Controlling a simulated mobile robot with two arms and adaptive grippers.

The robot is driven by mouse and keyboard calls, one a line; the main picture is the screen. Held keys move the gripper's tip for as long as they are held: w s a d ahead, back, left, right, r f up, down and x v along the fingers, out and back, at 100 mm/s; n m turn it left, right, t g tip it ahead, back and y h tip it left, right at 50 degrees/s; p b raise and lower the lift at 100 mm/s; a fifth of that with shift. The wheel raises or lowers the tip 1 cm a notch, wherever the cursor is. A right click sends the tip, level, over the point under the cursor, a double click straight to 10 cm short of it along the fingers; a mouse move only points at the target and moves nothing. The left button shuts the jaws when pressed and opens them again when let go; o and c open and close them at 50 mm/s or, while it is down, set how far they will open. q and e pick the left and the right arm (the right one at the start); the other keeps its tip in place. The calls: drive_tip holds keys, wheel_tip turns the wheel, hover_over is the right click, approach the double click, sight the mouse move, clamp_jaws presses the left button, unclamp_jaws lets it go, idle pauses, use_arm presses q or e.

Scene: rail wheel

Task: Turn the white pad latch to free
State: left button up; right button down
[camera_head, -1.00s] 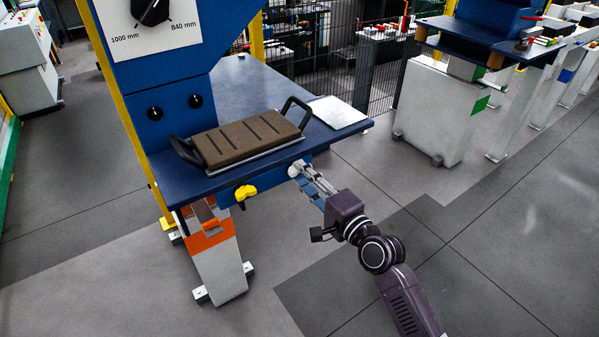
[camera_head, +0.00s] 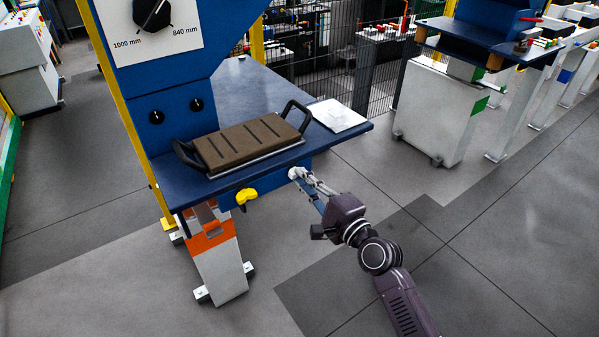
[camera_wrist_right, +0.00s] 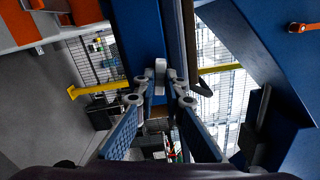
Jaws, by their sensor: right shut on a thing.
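The white pad latch (camera_head: 293,173) is on the front edge of the blue machine table, below the right end of the brown pad (camera_head: 250,144). My right gripper (camera_head: 302,176) reaches it from the front right and is shut on it. In the right wrist view, the white latch (camera_wrist_right: 161,76) stands upright between the fingertips of my right gripper (camera_wrist_right: 160,84). The fingertips cover part of the latch in the head view, so its exact angle is hard to tell. My left gripper is not in view.
A yellow latch (camera_head: 246,196) sits on the same front edge, to the left. The brown pad has two black handles and lies on the blue table (camera_head: 240,93). A light metal plate (camera_head: 337,115) lies at the table's right corner. The grey floor in front is clear.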

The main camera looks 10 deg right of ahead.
drive_tip(key=shift+m, duration=1)
drive_tip(key=shift+p, duration=0.35)
drive_tip(key=m+p, duration=0.2)
drive_tip(key=m, duration=0.2)
drive_tip(key=shift+m, duration=0.3)
